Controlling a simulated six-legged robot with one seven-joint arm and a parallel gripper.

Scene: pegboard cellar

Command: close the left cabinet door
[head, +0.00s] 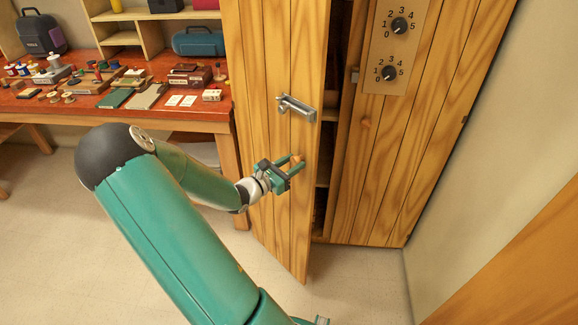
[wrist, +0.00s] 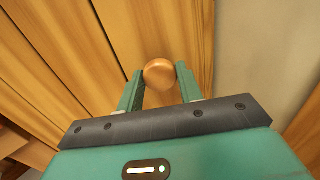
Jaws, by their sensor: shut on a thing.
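The left cabinet door (head: 277,60) is a tall plank wood door that stands ajar in the head view, with a dark gap between it and the right door. It carries a metal latch (head: 297,108) and, below that, a round wooden knob (head: 297,160). My gripper (head: 293,168) is at the knob. In the wrist view the knob (wrist: 159,72) sits between the two green fingertips (wrist: 160,84), which are shut on it. The door planks (wrist: 140,30) fill much of the wrist view behind it.
The right cabinet door (head: 400,150) looks shut and bears a panel with two dials (head: 398,50) and a small knob (head: 365,122). A red-topped workbench (head: 60,112) with many small items stands at the left. The floor (head: 365,285) before the cabinet is clear. A pale wall (head: 480,170) bounds the right.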

